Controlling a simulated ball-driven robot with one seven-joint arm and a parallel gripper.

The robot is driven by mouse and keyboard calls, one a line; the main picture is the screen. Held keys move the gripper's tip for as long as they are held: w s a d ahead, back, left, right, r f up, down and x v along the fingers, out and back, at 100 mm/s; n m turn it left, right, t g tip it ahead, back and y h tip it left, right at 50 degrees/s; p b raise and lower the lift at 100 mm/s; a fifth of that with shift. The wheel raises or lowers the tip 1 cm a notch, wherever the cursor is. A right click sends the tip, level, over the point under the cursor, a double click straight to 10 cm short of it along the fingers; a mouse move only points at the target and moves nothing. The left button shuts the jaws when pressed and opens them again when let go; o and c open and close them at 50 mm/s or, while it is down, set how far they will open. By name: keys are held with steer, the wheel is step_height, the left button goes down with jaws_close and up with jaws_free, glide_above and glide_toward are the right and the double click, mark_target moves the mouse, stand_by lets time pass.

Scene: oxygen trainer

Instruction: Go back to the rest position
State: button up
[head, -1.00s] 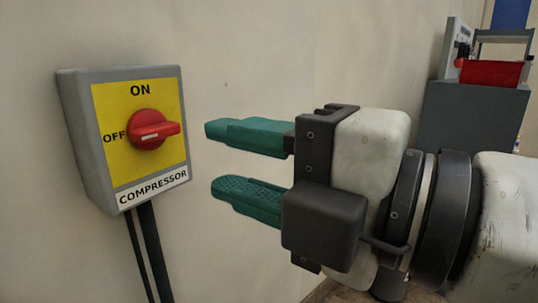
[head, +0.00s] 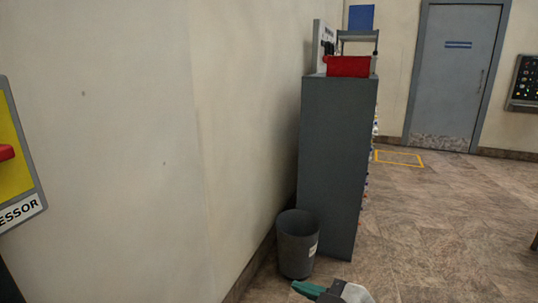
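My gripper (head: 312,291) shows only in part at the bottom edge of the head view. One green finger and a pale piece of its body are in sight; the rest is cut off below the frame, so I cannot see whether it is open or shut. The compressor switch box (head: 30,190) is cut off at the left edge. Its yellow plate, part of the red knob (head: 6,152) and the letters "ESSOR" show. My gripper is well away from the box.
A tall grey cabinet (head: 335,160) stands against the wall, with a red item (head: 348,66) on top. A grey bin (head: 297,245) stands on the floor before it. A grey door (head: 453,75) is at the back. Tiled floor is open at the right.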

steer(key=s+d+f+m+g+h, duration=0.2)
steer(key=s+d+f+m+h, duration=0.25)
steer(key=f, duration=0.55)
steer(key=s+d+f+m+g+h, duration=0.1)
steer(key=s+d+f+m, duration=0.35)
steer(key=d+f, duration=0.35)
steer(key=s+d+f+m+g+h, duration=0.25)
steer(key=s+d+f, duration=0.3)
steer(key=s, duration=0.35)
steer(key=s+d+f+m+g+h, duration=0.1)
steer(key=s+d+f+m+g, duration=0.2)
steer(key=s+d+f, duration=0.5)
steer(key=a+r+p, duration=0.3)
steer(key=r+p, duration=1.3)
steer(key=r, duration=0.1)
steer(key=shift+s+a+r, duration=0.2)
steer(key=shift+s+r, duration=0.05)
steer(key=shift+s, duration=0.2)
steer(key=shift+n, duration=0.25)
